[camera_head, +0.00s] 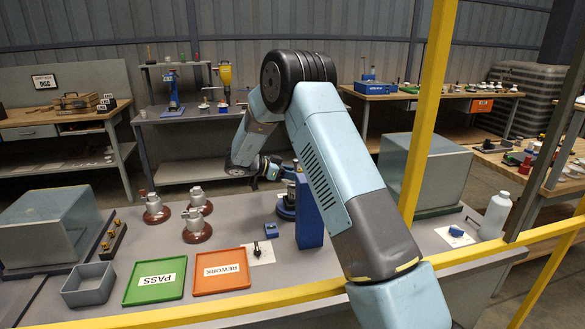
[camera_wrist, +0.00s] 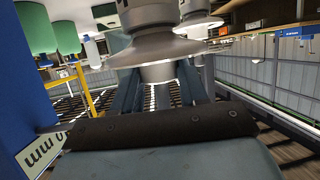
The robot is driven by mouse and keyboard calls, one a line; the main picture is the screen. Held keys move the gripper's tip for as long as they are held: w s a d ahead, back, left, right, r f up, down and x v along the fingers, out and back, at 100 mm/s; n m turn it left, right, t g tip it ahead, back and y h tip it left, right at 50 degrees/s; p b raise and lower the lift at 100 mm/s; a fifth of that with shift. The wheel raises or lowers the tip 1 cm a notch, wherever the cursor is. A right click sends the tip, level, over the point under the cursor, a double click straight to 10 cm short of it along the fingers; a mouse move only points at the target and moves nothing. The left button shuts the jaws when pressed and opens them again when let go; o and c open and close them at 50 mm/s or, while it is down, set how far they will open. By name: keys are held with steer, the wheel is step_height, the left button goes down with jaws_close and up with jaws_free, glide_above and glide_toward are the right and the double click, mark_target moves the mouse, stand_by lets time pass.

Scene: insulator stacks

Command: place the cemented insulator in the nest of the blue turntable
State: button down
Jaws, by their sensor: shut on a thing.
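My gripper (camera_wrist: 158,92) is shut on the metal end of a grey insulator (camera_wrist: 160,50), whose wide disc fills the upper middle of the wrist view. In the head view my gripper (camera_head: 272,167) is small, left of the blue upright block and above the far part of the bench. The blue turntable (camera_head: 286,209) stands on the bench under it, partly hidden by the block. Its nest cannot be made out. Three brown-based insulators with grey metal caps (camera_head: 196,228) stand apart at the left of the bench.
The blue upright block (camera_head: 309,218) stands close to the turntable. A green PASS tray (camera_head: 155,281), an orange REWORK tray (camera_head: 220,271) and a grey bin (camera_head: 88,284) lie at the front left. A yellow rail (camera_head: 300,291) and post (camera_head: 428,110) stand in front.

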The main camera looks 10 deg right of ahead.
steer(key=shift+f, duration=0.4)
steer(key=c, duration=0.6)
jaws_free()
steer(key=shift+f, duration=0.1)
steer(key=shift+a, duration=0.1)
steer(key=v, duration=1.2)
